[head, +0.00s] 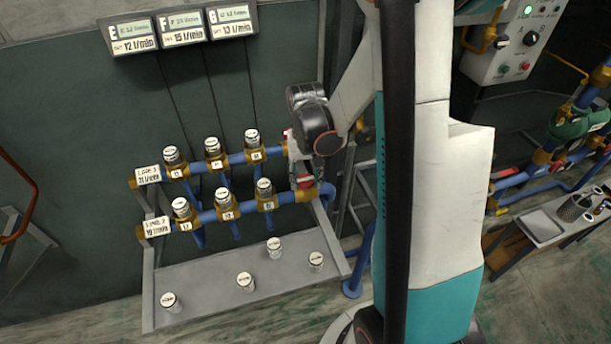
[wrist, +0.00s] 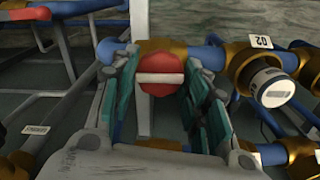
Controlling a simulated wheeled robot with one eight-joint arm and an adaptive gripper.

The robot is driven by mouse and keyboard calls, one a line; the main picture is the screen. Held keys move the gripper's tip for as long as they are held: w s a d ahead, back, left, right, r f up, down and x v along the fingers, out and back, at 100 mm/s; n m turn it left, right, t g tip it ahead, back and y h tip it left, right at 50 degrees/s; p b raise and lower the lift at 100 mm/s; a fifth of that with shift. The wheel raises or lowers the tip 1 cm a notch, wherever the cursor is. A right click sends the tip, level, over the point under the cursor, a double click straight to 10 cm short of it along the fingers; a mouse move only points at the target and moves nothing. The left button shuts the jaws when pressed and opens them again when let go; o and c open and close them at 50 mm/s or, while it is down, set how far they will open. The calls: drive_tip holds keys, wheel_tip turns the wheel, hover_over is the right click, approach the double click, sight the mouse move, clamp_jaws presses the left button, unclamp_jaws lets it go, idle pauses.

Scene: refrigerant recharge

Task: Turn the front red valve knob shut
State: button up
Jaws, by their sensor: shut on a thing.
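The front red valve knob (wrist: 161,68) is round, with a pale bar lying about level across its face in the wrist view. It sits on a brass fitting at the end of the front blue pipe. In the head view the knob (head: 306,182) shows just below my gripper (head: 304,176).
Two blue pipes (head: 237,215) carry several capped brass fittings to the left of my gripper. Below, a grey shelf (head: 210,285) holds several loose white-topped cylinders. A fitting tagged 02 (wrist: 265,75) stands close to the right finger.

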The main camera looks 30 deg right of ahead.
drive_tip(key=m+b, duration=0.1)
drive_tip(key=m, duration=0.7)
drive_tip(key=shift+m+b, duration=0.3)
drive_tip(key=m, duration=0.4)
drive_tip(key=m+b, duration=0.1)
drive_tip(key=m, duration=0.4)
idle(0.4)
drive_tip(key=o, duration=1)
drive_tip(key=shift+o, duration=0.2)
